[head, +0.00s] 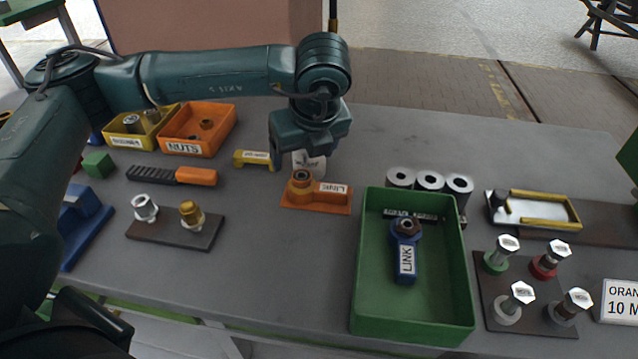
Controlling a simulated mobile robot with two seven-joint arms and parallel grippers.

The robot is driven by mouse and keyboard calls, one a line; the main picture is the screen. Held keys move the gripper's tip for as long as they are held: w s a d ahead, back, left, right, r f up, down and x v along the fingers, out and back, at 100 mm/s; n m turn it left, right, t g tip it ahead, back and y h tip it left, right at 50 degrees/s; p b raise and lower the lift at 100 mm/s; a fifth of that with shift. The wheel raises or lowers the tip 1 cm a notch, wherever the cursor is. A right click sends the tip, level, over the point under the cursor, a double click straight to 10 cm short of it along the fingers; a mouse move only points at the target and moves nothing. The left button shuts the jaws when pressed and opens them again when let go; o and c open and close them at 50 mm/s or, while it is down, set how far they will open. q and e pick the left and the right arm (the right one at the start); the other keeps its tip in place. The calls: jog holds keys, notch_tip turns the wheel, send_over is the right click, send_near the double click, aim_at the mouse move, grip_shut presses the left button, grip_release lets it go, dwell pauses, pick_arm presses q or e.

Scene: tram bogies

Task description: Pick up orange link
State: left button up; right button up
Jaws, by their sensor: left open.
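The orange link (329,197) lies flat on the grey bench near the middle of the head view. It has a round boss with a dark hole at its left end and a white label on its right part. My left gripper (309,152) points down just behind and above the link's boss, open and apart from it. Its fingers are partly hidden by the hand, so the exact gap is hard to see. My right gripper is not in view.
A green bin (361,270) holding a blue link (405,250) stands to the right. A small white labelled item (313,166) sits right behind the orange link. A yellow bracket (254,158) and orange-handled tool (196,176) lie left.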

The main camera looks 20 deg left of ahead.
aim_at(302, 175)
pick_arm(q)
jog(key=x, duration=0.3)
jog(key=shift+s, duration=0.1)
jog(key=shift+w+p+x, duration=0.15)
jog(key=shift+p+x, duration=0.4)
jog(key=shift+x, duration=1)
jog(key=shift+w+p+x, duration=0.15)
jog(key=shift+p+x, duration=0.4)
jog(key=shift+x, duration=1.05)
jog(key=shift+d, duration=0.15)
jog(key=shift+r, duration=0.1)
jog(key=c, duration=1.5)
jog(key=shift+o, duration=0.2)
notch_tip(302, 175, up, 18)
jog(key=b, duration=0.2)
